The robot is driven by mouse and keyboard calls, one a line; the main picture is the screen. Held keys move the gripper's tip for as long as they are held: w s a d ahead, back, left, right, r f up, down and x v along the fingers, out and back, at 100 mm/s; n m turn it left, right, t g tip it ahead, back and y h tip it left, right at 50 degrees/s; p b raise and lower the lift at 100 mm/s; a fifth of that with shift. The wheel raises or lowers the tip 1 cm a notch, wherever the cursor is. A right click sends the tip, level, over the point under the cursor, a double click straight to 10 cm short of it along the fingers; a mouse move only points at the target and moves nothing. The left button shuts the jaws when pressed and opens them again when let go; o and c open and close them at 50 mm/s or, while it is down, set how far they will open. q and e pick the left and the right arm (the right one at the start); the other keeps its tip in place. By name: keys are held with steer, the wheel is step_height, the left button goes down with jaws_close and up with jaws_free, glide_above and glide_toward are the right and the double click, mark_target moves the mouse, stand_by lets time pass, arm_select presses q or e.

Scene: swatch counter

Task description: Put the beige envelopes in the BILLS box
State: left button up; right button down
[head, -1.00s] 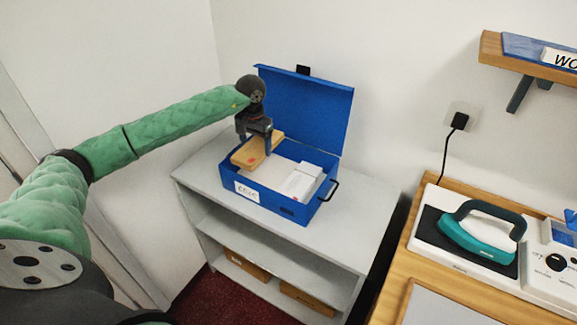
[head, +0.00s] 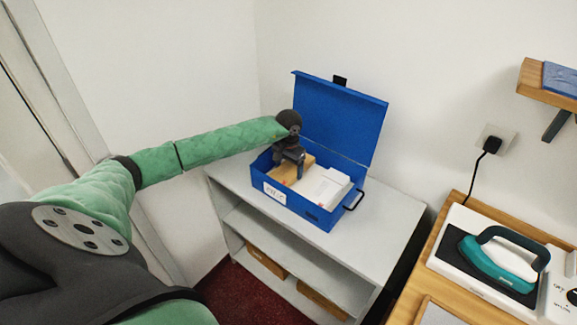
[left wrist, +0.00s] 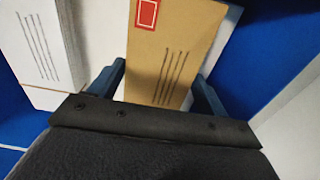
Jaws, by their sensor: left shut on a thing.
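An open blue box (head: 322,217) with its lid (head: 340,118) raised stands on the grey shelf unit. A small white label on its front is too blurred to read. A beige envelope (head: 307,164) is inside the box at its left part; it also shows in the left wrist view (left wrist: 150,75) with a red stamp and dark lines. My left gripper (head: 288,171) is down at the box and shut on this envelope; its fingers show on both sides of it in the left wrist view (left wrist: 163,85). White envelopes (head: 322,187) lie in the box to its right. My right gripper is not in view.
The grey shelf unit (head: 390,215) has free top surface right of the box, and brown items on its lower shelf. At the right, a wooden table holds a teal iron (head: 497,262) on a stand. A plugged cord hangs from the wall socket (head: 494,140).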

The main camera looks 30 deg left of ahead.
arm_select(q)
steer(key=shift+f, duration=0.25)
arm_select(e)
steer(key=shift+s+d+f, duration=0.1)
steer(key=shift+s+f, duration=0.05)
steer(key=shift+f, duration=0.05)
arm_select(q)
steer(key=shift+f, duration=0.1)
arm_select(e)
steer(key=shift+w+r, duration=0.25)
arm_select(q)
steer(key=o, duration=1.1)
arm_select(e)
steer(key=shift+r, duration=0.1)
